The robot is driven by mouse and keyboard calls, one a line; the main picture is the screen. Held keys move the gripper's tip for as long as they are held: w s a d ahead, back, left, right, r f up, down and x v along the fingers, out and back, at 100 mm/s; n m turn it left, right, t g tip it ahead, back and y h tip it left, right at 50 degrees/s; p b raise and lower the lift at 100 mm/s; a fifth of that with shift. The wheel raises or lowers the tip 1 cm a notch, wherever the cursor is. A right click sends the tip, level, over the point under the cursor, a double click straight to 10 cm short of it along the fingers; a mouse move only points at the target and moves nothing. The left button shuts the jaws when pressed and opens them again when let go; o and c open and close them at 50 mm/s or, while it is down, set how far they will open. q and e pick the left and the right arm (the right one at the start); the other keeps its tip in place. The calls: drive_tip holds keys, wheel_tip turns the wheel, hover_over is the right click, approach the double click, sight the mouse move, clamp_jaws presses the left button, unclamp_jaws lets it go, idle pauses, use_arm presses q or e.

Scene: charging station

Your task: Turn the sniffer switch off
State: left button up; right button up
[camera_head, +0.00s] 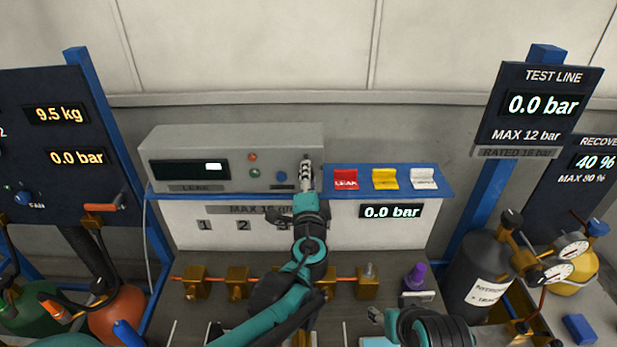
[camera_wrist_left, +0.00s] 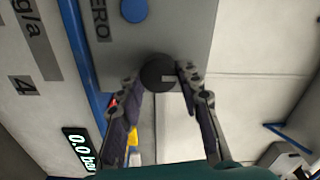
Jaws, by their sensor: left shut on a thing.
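The sniffer is a grey box (camera_head: 222,165) on the blue shelf, with a small lit display (camera_head: 191,170) at its left. Its switch, a round black knob (camera_wrist_left: 158,72) with a pale pointer mark, shows in the left wrist view near the box's edge. My left gripper (camera_head: 306,166) reaches up to the box's right end and is shut on the knob, one finger on each side (camera_wrist_left: 162,80). In the head view the gripper hides the knob. My right gripper (camera_head: 377,316) is low in the head view, away from the box; its fingers are too unclear to judge.
A blue button (camera_head: 281,176) and two small lamps (camera_head: 253,157) sit left of the knob. Red (camera_head: 345,179), yellow (camera_head: 384,179) and white (camera_head: 423,178) tags lie on the shelf to the right. Brass valves (camera_head: 238,284) line the bench below.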

use_arm(q)
drive_tip(key=shift+n, duration=0.3)
idle(0.4)
drive_tip(key=o, duration=1.2)
drive_tip(key=shift+c, duration=0.2)
drive_tip(key=shift+s, duration=0.1)
drive_tip(key=s, duration=1.2)
drive_tip(key=shift+a, duration=0.1)
